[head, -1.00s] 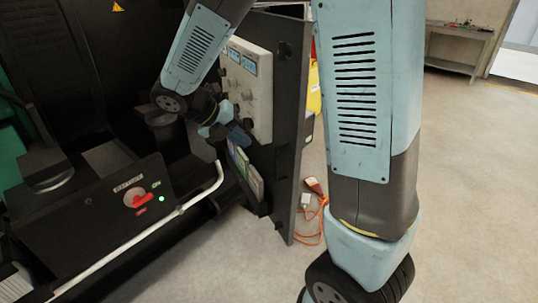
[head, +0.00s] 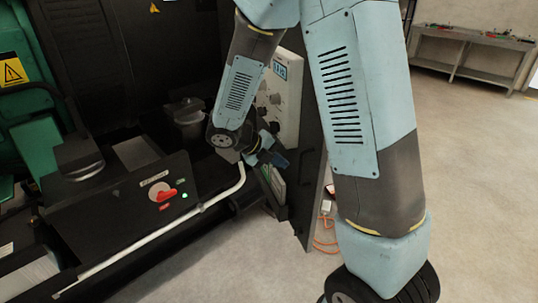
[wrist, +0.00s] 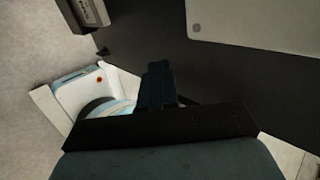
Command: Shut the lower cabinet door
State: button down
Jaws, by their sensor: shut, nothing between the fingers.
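A dark cabinet door (head: 311,195) stands open at the middle of the head view, its edge toward me. A pale panel with knobs and a small display (head: 285,98) is on its left-facing side, with pale cards (head: 272,185) lower down. My arm hides part of it. My gripper (head: 278,158) is shut and empty, beside that face just above the cards; I cannot tell if it touches. In the wrist view the shut fingers (wrist: 156,84) lie in front of a broad dark surface (wrist: 230,70).
A dark unit with a red rotary switch (head: 166,195) and a green light stands at left, with a white rail (head: 150,240) along its front. An orange cable (head: 325,235) lies on the floor behind the door. Open floor is at right; a bench (head: 465,50) stands far back.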

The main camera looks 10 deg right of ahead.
jog(key=d, duration=0.4)
jog(key=shift+w+d+f, duration=0.15)
jog(key=shift+w+d, duration=0.05)
dwell(0.3)
